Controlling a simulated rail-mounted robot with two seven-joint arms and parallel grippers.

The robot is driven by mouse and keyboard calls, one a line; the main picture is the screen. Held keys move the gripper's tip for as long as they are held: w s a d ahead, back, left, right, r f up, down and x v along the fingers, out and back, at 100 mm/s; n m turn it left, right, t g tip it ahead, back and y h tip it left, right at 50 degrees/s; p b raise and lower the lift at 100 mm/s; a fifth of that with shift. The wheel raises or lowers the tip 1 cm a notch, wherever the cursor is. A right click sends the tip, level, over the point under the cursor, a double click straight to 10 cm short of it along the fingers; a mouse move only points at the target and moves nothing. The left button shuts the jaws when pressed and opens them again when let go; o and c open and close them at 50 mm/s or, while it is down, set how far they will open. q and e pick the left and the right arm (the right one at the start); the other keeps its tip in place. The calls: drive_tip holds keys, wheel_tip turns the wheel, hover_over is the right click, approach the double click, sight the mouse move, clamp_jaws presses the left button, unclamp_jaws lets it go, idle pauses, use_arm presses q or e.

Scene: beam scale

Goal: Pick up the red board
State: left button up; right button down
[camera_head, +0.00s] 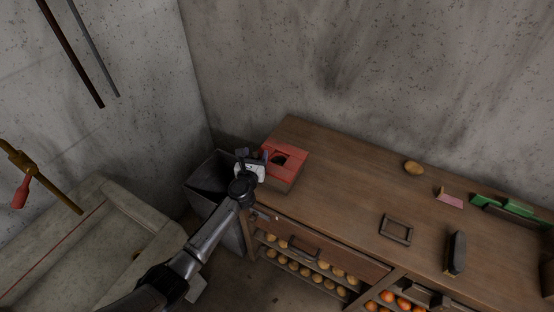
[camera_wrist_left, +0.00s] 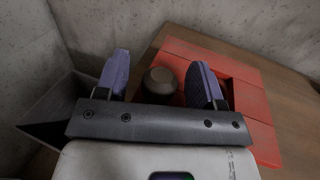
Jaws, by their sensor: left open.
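The red board (camera_head: 292,157) lies flat on a low wooden box at the left end of the wooden counter. It has a dark opening near its middle. In the left wrist view the red board (camera_wrist_left: 250,103) fills the area behind and right of the fingers. My left gripper (camera_head: 256,156) is at the board's left edge, with its purple fingers apart. In the left wrist view a dark brown rounded knob (camera_wrist_left: 160,82) shows between the open fingers (camera_wrist_left: 161,75). I cannot tell whether either finger touches it. My right gripper is not in view.
A dark open bin (camera_head: 208,183) stands left of the counter (camera_head: 335,185). On the counter are a potato (camera_head: 414,168), a pink block (camera_head: 450,198), a small frame (camera_head: 396,230), a dark brush-like block (camera_head: 456,253) and green pieces (camera_head: 505,206). Concrete walls stand behind.

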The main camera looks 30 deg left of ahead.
use_arm(q)
clamp_jaws()
idle(0.5)
drive_tip(key=shift+r, duration=0.1)
drive_tip(key=shift+r+p, duration=0.35)
drive_tip(key=shift+r, duration=0.15)
wheel_tip(320, 180, up, 3)
drive_tip(key=shift+f+p, duration=0.1)
drive_tip(key=shift+p, duration=0.65)
drive_tip(key=w+d+r, duration=0.5)
drive_tip(key=d+r, duration=0.2)
drive_tip(key=d, duration=0.3)
drive_tip(key=shift+d+b, duration=0.3)
drive_tip(key=shift+b, duration=0.05)
